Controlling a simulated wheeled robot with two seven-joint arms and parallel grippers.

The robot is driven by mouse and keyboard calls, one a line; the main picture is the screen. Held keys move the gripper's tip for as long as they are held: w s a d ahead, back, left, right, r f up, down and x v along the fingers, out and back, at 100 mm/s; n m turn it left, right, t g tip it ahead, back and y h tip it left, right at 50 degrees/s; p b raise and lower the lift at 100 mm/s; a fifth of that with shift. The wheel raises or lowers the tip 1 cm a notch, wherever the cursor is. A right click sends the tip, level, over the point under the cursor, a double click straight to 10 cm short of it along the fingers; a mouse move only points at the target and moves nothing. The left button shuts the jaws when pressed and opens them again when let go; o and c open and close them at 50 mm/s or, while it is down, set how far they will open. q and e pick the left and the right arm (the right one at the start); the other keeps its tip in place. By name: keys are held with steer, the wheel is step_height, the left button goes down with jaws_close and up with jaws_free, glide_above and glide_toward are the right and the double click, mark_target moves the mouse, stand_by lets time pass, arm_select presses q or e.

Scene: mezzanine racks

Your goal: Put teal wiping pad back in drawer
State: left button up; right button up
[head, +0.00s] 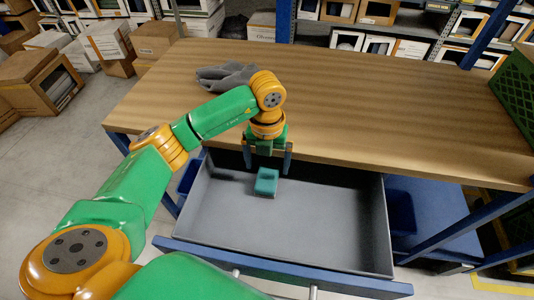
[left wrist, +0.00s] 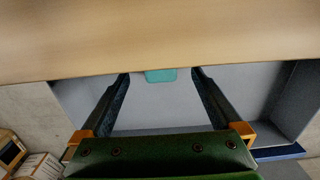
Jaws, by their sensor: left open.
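The teal wiping pad (head: 266,183) lies on the floor of the open drawer (head: 330,225), towards its back left. My left gripper (head: 267,165) is open above the back of the drawer, with the pad just below and in front of its fingers in the head view. In the left wrist view the pad (left wrist: 160,75) shows between the spread fingertips of my left gripper (left wrist: 160,78), partly hidden by the table edge. Nothing is between the fingers. My right gripper is not in view.
The wooden tabletop (head: 370,110) overhangs the back of the drawer. A grey cloth (head: 225,77) lies on the table behind my left arm. A green crate (head: 515,85) stands at the right edge. Shelves with boxes stand behind. Most of the drawer floor is clear.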

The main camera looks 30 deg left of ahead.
mark_target(267, 178)
arm_select(q)
step_height(267, 178, up, 5)
steer(key=shift+r, duration=0.1)
stand_by(0.3)
